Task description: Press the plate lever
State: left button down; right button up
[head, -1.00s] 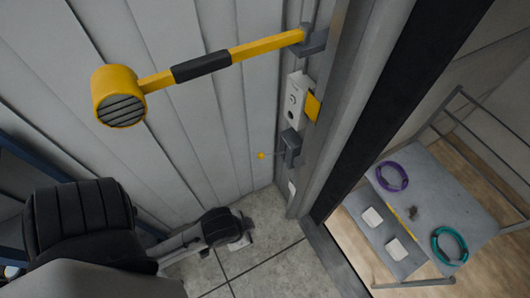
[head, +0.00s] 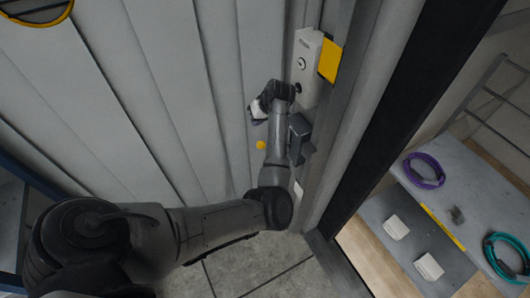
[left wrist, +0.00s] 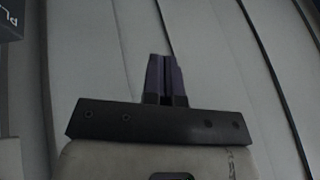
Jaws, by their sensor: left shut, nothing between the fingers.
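A grey block (head: 300,138) is mounted on the door post, and a small yellow knob (head: 261,145) shows to its left, against the ribbed wall. In the earlier head frame a thin rod joins the two, which looks like the plate lever; my arm now covers the rod. My left gripper (head: 257,108) is a little above the knob, apart from it, in front of the wall. In the left wrist view its fingers (left wrist: 166,72) are shut together and empty. The knob does not show there. My right gripper is not in view.
A white lock box (head: 308,65) with a yellow piece (head: 331,60) sits above the block on the post. A dark box corner with partial lettering (left wrist: 12,18) shows in the left wrist view. Beyond the doorway stands a grey shelf (head: 380,215) with purple (head: 424,170) and teal coils (head: 507,257).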

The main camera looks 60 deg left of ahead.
pick_arm(q)
jog(key=w+d+f+h+b, duration=0.2)
jog(key=w+d+b, duration=0.1)
jog(key=w, duration=0.3)
jog(key=shift+n+g+b, duration=0.3)
jog(key=shift+b, duration=0.5)
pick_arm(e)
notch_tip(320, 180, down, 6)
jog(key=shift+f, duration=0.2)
pick_arm(q)
jog(key=shift+s+f, duration=0.1)
jog(key=b+x, duration=0.1)
jog(key=x, duration=0.9)
jog(key=shift+d, duration=0.15)
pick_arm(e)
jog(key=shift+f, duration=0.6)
